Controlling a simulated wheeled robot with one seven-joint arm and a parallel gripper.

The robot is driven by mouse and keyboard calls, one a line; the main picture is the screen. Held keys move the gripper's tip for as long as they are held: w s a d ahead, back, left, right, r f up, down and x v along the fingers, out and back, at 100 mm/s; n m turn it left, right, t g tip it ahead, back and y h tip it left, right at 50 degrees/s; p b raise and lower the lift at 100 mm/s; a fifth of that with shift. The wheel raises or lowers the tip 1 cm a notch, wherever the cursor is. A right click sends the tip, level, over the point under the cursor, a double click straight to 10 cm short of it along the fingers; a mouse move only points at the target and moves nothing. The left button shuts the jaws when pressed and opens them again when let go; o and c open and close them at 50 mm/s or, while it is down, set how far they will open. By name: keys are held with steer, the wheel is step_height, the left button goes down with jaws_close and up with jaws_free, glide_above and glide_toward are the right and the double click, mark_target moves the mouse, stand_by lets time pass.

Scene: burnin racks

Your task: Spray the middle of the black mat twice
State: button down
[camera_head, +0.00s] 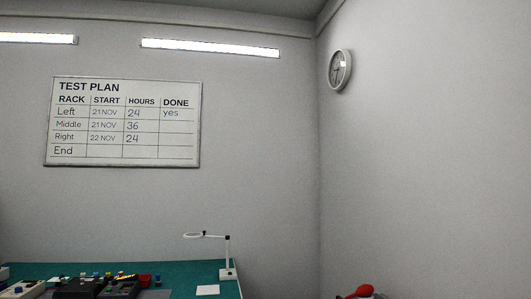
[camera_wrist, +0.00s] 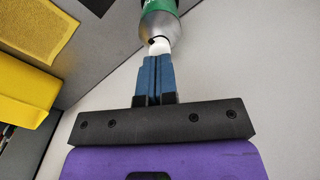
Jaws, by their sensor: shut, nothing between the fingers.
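In the wrist view my gripper (camera_wrist: 158,60) has its blue fingers pressed together with nothing between them. Just beyond the fingertips is a spray can (camera_wrist: 158,22) with a green body, a silver shoulder and a white top. The white top is very close to the fingertips; I cannot tell whether they touch. The can's far end is cut off by the frame. A dark flat patch (camera_wrist: 95,4) shows at the top left edge; I cannot tell whether it is the black mat. The head view shows neither the can nor the fingers.
In the wrist view a yellow textured pad (camera_wrist: 42,38) and a yellow object (camera_wrist: 24,100) lie at left. In the head view a green-topped bench (camera_head: 190,275) holds a white ring lamp (camera_head: 228,258) and devices. A test-plan board (camera_head: 122,122) and clock (camera_head: 340,70) hang on the walls.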

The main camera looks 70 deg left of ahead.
steer(key=shift+r, duration=2.5)
